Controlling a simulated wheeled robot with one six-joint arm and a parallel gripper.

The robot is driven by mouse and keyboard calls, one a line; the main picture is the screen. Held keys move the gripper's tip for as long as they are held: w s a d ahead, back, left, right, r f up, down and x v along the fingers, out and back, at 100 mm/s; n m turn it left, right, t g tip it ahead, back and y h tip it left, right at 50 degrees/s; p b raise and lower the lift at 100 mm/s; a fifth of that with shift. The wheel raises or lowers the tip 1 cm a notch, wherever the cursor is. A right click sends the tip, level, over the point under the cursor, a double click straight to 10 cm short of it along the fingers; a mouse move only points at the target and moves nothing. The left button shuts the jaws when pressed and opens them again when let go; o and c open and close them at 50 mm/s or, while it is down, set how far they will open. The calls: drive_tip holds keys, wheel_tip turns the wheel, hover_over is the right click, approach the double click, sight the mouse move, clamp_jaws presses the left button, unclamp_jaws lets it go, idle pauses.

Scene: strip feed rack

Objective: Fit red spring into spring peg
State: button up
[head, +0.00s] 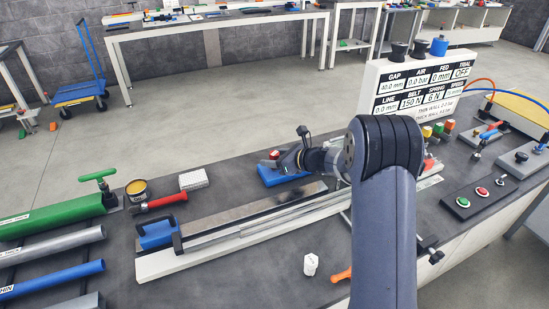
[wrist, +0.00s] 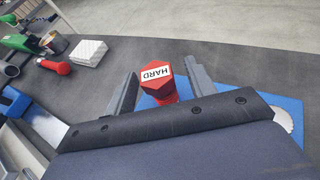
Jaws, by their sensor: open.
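A red piece (wrist: 157,90), with a white label reading HARD on its top, stands on a blue tray (wrist: 291,104) in the wrist view. My gripper (wrist: 161,76) is open, with one finger on each side of the red piece. Gaps show beside it, and whether either finger touches it is unclear. In the head view my gripper (head: 293,157) is over the tray. I cannot identify the spring peg.
A long metal rail (head: 250,215) with a blue block (head: 158,234) runs in front of the tray. A red-handled tool (head: 157,202), a yellow tin (head: 137,190) and a white box (head: 193,180) lie left. A display board (head: 415,83) stands behind right.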

drive_tip(key=b+v, duration=0.1)
drive_tip(key=v, duration=0.9)
drive_tip(key=shift+s+d, duration=0.25)
drive_tip(key=shift+s, duration=0.05)
drive_tip(key=shift+r, duration=0.1)
drive_tip(key=p+x, duration=0.1)
drive_tip(key=x, duration=1)
drive_tip(key=shift+w, duration=0.1)
drive_tip(key=shift+d+r+p, duration=0.1)
drive_tip(key=shift+r+p, duration=0.25)
drive_tip(key=shift+r, duration=0.15)
drive_tip(key=shift+f, duration=0.15)
